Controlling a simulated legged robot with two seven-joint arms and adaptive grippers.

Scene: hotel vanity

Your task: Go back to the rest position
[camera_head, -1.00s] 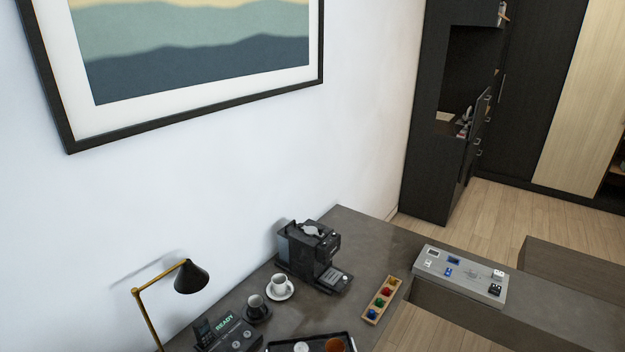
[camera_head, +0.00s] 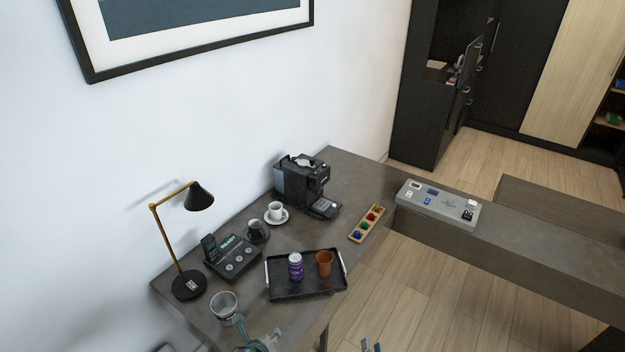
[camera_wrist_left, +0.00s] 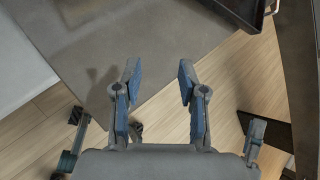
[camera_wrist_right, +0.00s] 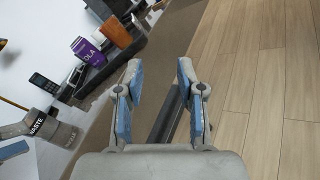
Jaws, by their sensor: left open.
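My left gripper (camera_head: 260,342) is at the bottom edge of the head view, by the near edge of the dark counter. In the left wrist view its two blue-padded fingers (camera_wrist_left: 158,78) are apart with nothing between them. Neither gripper is seen holding anything.
The counter bears a black tray (camera_head: 283,290) with a purple can (camera_head: 296,266) and an orange-brown cup (camera_head: 324,263), a lamp (camera_head: 187,285), a phone unit (camera_head: 233,258) and a coffee machine (camera_head: 304,184). A grey waste container (camera_head: 224,304) stands close to my left gripper.

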